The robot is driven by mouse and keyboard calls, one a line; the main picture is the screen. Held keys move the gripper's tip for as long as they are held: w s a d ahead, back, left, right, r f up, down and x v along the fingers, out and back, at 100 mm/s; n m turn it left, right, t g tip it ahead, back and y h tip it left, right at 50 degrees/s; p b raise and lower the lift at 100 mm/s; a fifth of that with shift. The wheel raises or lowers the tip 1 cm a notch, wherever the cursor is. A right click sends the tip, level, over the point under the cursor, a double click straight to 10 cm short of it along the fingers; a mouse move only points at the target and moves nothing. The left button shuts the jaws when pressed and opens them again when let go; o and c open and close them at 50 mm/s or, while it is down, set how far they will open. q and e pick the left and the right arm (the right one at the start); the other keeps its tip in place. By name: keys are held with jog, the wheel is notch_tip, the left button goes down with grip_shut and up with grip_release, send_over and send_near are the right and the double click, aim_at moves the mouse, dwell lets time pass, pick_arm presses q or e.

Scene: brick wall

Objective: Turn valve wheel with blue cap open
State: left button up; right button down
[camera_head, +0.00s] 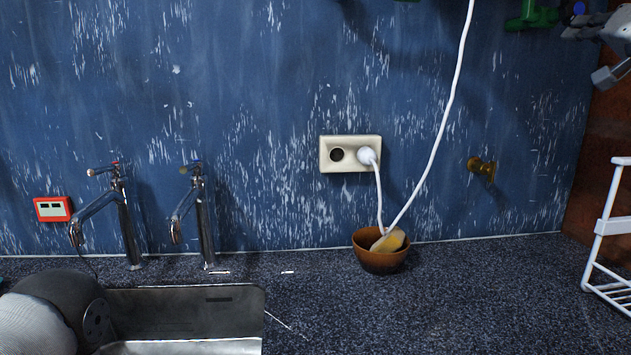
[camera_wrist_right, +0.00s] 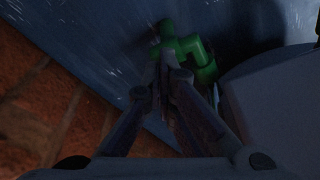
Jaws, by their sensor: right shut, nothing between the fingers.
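A green valve (camera_head: 532,17) is mounted on the blue wall at the top right of the head view, partly cut off by the top edge. A small blue cap (camera_head: 580,8) shows at its right end, close to my right gripper (camera_head: 572,33). In the right wrist view the green valve (camera_wrist_right: 190,50) is just beyond the fingertips of my right gripper (camera_wrist_right: 165,75). The fingers are together with nothing between them. I cannot tell whether the fingertips touch the valve. The blue cap is not clear in the dark wrist view. My left gripper is out of view.
Two chrome taps (camera_head: 128,215) (camera_head: 204,220) stand behind the sink (camera_head: 190,300). A white socket (camera_head: 351,153) has a plugged-in cable running through a brown bowl (camera_head: 380,258). A brass fitting (camera_head: 482,167) is on the wall. A white rack (camera_head: 606,228) stands at the right.

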jog(key=shift+d, duration=0.1)
dwell(0.3)
jog(key=v, duration=0.5)
jog(key=shift+s+d, duration=0.3)
jog(key=shift+s, duration=0.15)
jog(key=shift+r, duration=0.1)
jog(key=shift+w+a+r, duration=0.35)
jog(key=shift+w+a, duration=0.2)
jog(key=shift+w, duration=0.4)
jog(key=shift+w+a+r, duration=0.35)
jog(key=shift+w+a, duration=0.15)
jog(key=shift+w, duration=0.5)
jog(key=shift+w+a+r, duration=0.3)
jog(key=shift+w+a, duration=0.25)
jog(key=shift+w, duration=0.4)
